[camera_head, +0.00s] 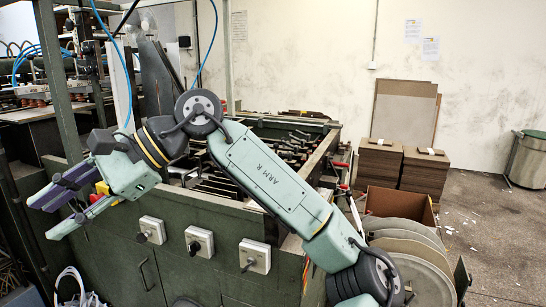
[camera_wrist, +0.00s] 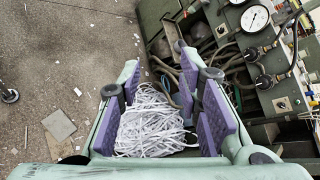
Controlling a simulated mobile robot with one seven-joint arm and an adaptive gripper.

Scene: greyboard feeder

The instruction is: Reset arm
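My gripper (camera_head: 50,216) hangs at the left of the head view, in front of the green feeder machine (camera_head: 195,252). Its fingers are spread apart. In the wrist view its two purple-padded fingers (camera_wrist: 158,72) stand apart with nothing gripped between them. A heap of white paper strips (camera_wrist: 150,122) shows between the fingers, lower down; its exact distance is unclear. My arm reaches from the lower right up over the machine's front edge and bends down to the left.
Switches line the machine's front panel. Round discs (camera_head: 412,250) and a cardboard box (camera_head: 398,205) stand at the right, near stacked boards (camera_head: 425,172). A grey bin (camera_head: 527,160) is at the far right. In the wrist view, gauges and hoses (camera_wrist: 255,18) are at the upper right; open floor is left.

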